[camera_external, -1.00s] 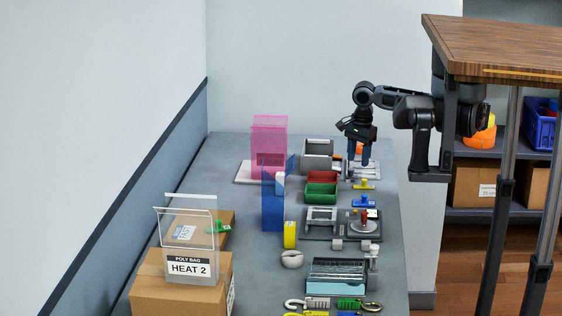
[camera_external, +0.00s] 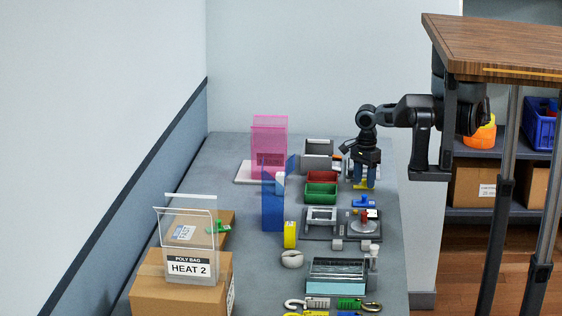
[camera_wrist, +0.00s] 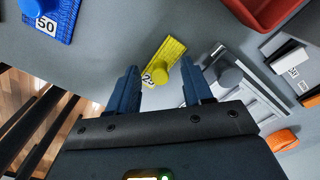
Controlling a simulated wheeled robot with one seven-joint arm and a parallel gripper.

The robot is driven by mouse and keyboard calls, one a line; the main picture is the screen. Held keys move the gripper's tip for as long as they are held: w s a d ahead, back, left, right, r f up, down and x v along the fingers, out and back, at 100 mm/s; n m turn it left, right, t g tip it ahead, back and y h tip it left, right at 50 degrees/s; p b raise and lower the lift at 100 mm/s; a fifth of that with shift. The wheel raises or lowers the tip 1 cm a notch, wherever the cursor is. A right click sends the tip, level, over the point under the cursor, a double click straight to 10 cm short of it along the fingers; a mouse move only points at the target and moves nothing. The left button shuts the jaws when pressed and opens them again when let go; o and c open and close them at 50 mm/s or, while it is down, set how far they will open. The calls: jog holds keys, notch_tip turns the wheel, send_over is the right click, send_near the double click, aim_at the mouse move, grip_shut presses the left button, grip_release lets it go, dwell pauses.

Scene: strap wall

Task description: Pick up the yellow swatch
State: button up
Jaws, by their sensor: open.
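The yellow swatch (camera_wrist: 170,52) lies flat on the grey table. It is a small textured piece with a round yellow knob and a white number label, partly hidden by the knob. My gripper (camera_wrist: 163,76) is open in the wrist view, with the swatch lying between and just beyond its two blue fingertips. In the external view my gripper (camera_external: 364,186) points down over the swatch, and a bit of yellow (camera_external: 359,186) shows at its fingertips. Nothing is held. I cannot tell the exact height of the fingertips above the swatch.
A blue swatch (camera_wrist: 58,12) marked 50 lies to the left in the wrist view. A grey metal fixture (camera_wrist: 240,82) stands close to the right finger. A red bin (camera_wrist: 262,10) and an orange object (camera_wrist: 282,140) are farther right. The table edge is near on the left.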

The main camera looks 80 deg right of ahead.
grip_shut()
dwell(0.3)
